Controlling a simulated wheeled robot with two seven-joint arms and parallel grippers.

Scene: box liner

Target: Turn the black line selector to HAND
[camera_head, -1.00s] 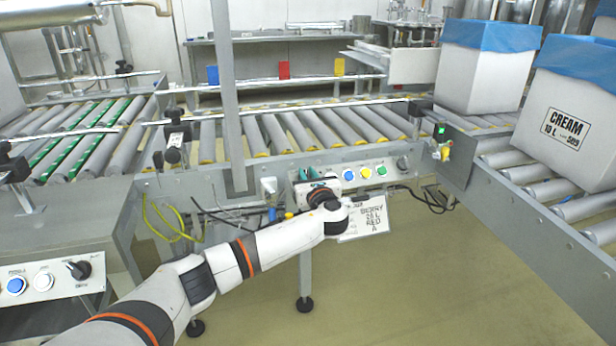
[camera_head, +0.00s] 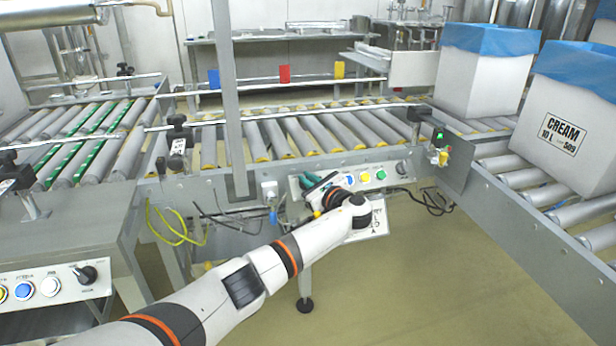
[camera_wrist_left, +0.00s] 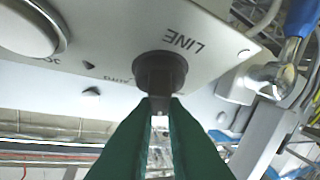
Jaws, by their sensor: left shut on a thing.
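The black line selector (camera_wrist_left: 160,72) is a round knob with a narrow grip bar, beside the upside-down word LINE on a pale panel in the left wrist view. My left gripper (camera_wrist_left: 160,106) has its green fingers closed on the selector's grip bar. Small lettering and a dark triangular mark sit left of the knob, too blurred to read surely. In the head view, my left gripper (camera_head: 309,181) is at the left end of the conveyor's button panel (camera_head: 350,184), and the gripper and wrist hide the selector there. My right gripper is not in view.
Cables hang on both sides. Another control panel (camera_head: 55,287) stands lower left.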

